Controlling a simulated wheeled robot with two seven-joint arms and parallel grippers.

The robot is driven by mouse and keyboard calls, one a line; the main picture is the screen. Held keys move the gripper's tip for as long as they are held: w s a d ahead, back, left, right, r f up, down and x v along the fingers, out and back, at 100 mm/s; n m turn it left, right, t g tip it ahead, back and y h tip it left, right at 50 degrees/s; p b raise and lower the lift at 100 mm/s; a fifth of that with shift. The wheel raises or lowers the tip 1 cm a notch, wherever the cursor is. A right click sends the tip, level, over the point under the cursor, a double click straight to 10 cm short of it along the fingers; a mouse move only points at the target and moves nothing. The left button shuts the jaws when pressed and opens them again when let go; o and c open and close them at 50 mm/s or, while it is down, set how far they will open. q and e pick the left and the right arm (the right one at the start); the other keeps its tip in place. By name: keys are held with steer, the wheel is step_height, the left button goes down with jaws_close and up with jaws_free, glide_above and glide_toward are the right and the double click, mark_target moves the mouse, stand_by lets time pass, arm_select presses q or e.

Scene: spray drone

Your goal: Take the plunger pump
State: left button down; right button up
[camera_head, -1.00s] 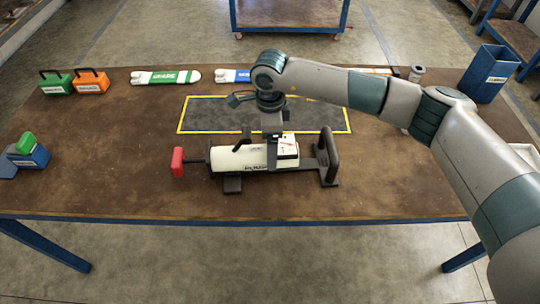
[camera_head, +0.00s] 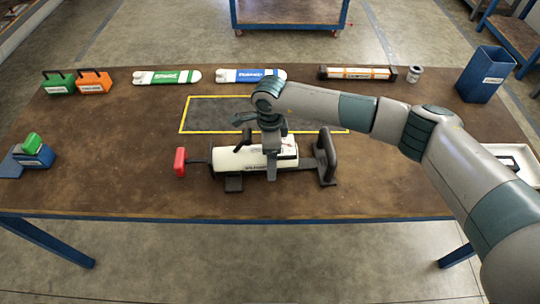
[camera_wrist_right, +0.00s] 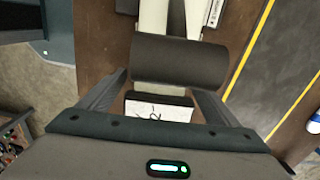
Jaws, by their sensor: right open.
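The plunger pump (camera_head: 228,159) lies on its side across the front middle of the table. It has a white barrel, a red end knob (camera_head: 180,162) at left, dark supports and a dark upright handle (camera_head: 326,157) at right. My right gripper (camera_head: 271,173) points down at the right half of the barrel, one finger showing in front of it. In the right wrist view the open fingers (camera_wrist_right: 160,88) stand either side of a dark, broad part (camera_wrist_right: 180,60) and a white labelled piece (camera_wrist_right: 158,108). I cannot tell whether they touch. My left gripper is out of view.
A yellow-edged dark mat (camera_head: 215,115) lies behind the pump. A white tray (camera_head: 532,165) is at right.

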steer(key=shift+r, duration=0.1)
steer(key=c, duration=1.9)
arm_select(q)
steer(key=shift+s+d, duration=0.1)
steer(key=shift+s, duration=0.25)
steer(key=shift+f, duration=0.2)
arm_select(e)
steer(key=shift+o, duration=0.2)
steer(key=shift+r, duration=0.15)
